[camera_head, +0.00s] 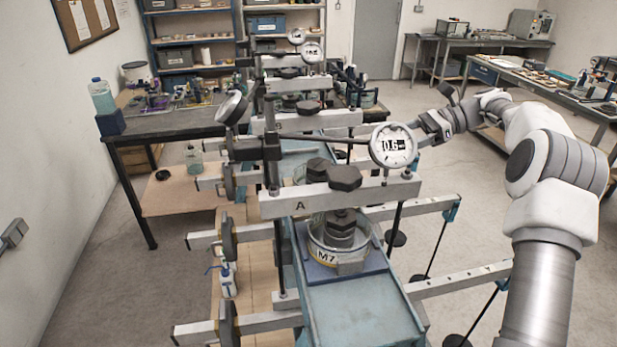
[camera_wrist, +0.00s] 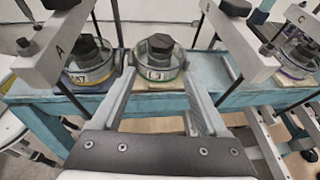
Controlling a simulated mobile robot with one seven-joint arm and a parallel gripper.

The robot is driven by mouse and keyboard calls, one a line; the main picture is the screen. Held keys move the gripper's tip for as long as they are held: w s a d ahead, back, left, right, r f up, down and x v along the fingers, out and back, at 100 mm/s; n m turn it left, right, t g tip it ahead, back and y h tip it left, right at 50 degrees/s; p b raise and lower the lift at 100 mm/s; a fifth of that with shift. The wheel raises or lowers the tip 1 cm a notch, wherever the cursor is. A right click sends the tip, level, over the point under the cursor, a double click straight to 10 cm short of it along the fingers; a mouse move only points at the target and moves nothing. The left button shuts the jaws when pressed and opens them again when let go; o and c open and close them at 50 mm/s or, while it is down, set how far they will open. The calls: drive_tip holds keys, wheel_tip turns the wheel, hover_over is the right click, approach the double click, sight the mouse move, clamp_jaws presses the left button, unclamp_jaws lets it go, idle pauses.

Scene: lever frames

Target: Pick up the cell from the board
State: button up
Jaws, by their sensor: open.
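In the wrist view a round clear-walled cell (camera_wrist: 160,72) with a dark cap and a pale label stands upright on a tan board (camera_wrist: 150,85) on the blue bench. The label is too small to read surely. My gripper (camera_wrist: 158,82) is open, its two pale fingers reaching toward the cell, one to each side in the picture. I cannot tell whether they touch it. In the head view my fingers are hidden behind the dial gauge and frame. Another cell (camera_head: 340,236), marked M7, stands on a blue-grey board (camera_head: 318,270) under frame A; it also shows in the wrist view (camera_wrist: 90,70).
Frame A's beam (camera_head: 290,203) with a dial gauge (camera_head: 393,146) rises over the M7 cell. In the wrist view another frame's beam (camera_wrist: 240,45) stands close right of the middle cell, with a further cell (camera_wrist: 298,58) beyond. The front bench top (camera_head: 360,310) is clear.

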drive_tip(key=p, duration=0.1)
approach(318, 170)
drive_tip(key=a+f, duration=0.1)
drive_tip(key=w+a+f, duration=0.1)
drive_tip(key=a+f, duration=0.1)
drive_tip(key=shift+w+a+f, duration=0.15)
drive_tip(key=shift+w+a, duration=0.1)
drive_tip(key=shift+w, duration=0.1)
drive_tip(key=shift+p+x, duration=0.8)
drive_tip(key=shift+x, duration=2.3)
drive_tip(key=shift+w+f, duration=0.1)
drive_tip(key=shift+w, duration=0.05)
clamp_jaws()
